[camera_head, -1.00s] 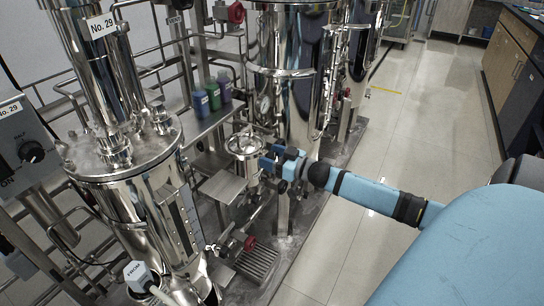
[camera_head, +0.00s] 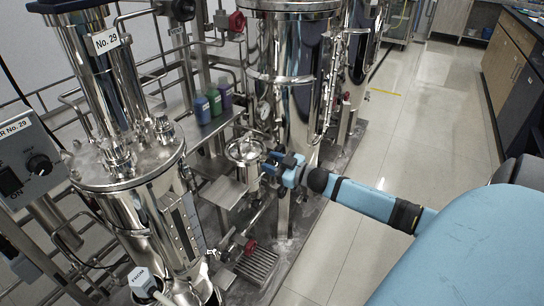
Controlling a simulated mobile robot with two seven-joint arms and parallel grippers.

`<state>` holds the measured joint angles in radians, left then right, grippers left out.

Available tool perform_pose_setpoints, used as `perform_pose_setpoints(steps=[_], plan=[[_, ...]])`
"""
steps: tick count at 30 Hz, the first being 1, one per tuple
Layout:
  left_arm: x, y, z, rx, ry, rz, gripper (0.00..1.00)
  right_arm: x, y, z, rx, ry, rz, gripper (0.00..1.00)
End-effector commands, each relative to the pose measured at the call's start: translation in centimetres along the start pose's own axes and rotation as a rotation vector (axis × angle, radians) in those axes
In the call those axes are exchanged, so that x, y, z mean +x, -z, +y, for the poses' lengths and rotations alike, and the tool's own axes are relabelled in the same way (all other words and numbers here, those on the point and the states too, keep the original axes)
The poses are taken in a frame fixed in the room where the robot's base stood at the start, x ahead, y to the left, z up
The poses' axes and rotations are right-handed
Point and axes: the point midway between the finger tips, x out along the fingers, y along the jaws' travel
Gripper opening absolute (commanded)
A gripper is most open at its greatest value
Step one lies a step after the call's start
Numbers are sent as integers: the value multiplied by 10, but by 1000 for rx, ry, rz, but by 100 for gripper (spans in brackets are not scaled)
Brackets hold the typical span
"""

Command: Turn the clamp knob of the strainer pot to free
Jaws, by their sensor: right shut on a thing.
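The strainer pot (camera_head: 246,151) is a small shiny steel pot with a round lid, standing in the middle of the skid. My right gripper (camera_head: 274,167), at the end of the blue arm, is at the pot's right side. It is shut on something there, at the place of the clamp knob. The knob itself is hidden by the fingers, so its turn position cannot be made out. My left gripper does not show.
A large steel tank (camera_head: 286,80) stands right behind the pot. A tall steel vessel (camera_head: 135,190) fills the left front. Three coloured bottles (camera_head: 213,102) stand on a shelf behind the pot. A red-handled valve (camera_head: 249,247) sits low in front. The floor at right is clear.

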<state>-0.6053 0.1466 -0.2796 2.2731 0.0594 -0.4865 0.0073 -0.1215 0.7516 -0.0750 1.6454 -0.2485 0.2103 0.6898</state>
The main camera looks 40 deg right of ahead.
Motion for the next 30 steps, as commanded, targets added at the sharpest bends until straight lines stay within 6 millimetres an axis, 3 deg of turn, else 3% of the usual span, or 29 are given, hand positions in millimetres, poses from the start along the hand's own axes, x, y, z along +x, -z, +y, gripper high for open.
perform_pose_setpoints(steps=[3, 30], plan=[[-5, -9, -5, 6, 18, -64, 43, 0, 3, 0, -106, 0, 1, 15], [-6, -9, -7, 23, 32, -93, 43, 0, 0, 0, -964, 2, 1, 15]])
